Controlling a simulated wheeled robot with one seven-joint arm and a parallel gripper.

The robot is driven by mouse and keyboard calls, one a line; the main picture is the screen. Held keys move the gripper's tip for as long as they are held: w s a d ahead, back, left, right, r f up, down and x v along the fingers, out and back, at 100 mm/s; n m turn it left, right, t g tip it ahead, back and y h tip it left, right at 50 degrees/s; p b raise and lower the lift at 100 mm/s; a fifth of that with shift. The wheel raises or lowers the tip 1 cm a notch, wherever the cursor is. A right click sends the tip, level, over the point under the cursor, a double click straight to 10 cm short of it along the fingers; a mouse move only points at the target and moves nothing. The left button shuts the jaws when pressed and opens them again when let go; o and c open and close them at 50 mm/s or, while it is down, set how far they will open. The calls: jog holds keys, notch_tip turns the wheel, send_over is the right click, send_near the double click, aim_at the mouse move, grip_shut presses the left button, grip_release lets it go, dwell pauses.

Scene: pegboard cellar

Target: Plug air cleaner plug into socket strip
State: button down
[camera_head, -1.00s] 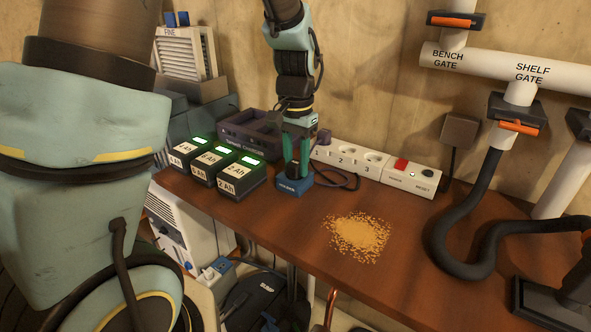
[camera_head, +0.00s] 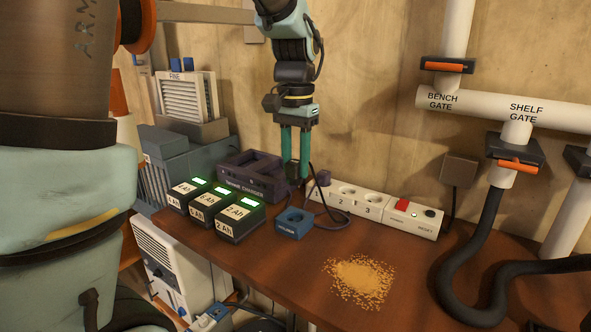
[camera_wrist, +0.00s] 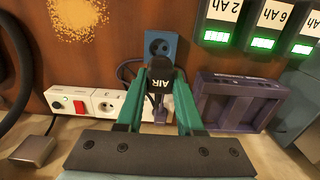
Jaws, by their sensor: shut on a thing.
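My gripper (camera_head: 296,176) is shut on the black air cleaner plug, labelled AIR in the wrist view (camera_wrist: 161,76); in the head view it is mostly hidden between the green fingers. It holds the plug above and behind the blue socket block (camera_head: 294,223), whose empty socket face also shows in the wrist view (camera_wrist: 160,46). The white socket strip (camera_head: 410,217) lies along the wall to the right of my gripper. Its outlets 2 and 3 look empty. A dark purple plug (camera_head: 323,178) sits at the outlet 1 end, also seen beyond my fingers in the wrist view (camera_wrist: 160,115).
Several batteries with green lights (camera_head: 238,218) and a purple charger (camera_head: 252,176) stand left of my gripper. A dark cable (camera_head: 340,215) loops between the blue block and strip. A sawdust pile (camera_head: 358,281) lies in front. A black hose (camera_head: 470,240) is at right.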

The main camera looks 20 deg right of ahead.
jog(key=d+f+p, duration=0.1)
jog(key=d+p, duration=0.6)
jog(key=d, duration=1.3)
jog(key=shift+w+d+f+p, duration=0.15)
jog(key=shift+f+p, duration=0.15)
jog(key=shift+f, duration=0.05)
dwell(1.1)
jog(key=shift+f, duration=0.15)
notch_tip(320, 180, down, 3)
jog(key=shift+r+b, duration=0.15)
jog(key=shift+b, duration=0.6)
jog(key=shift+p, duration=0.5)
dwell(1.4)
jog(key=shift+f+b, duration=0.4)
jog(key=shift+f, duration=0.45)
dwell(0.7)
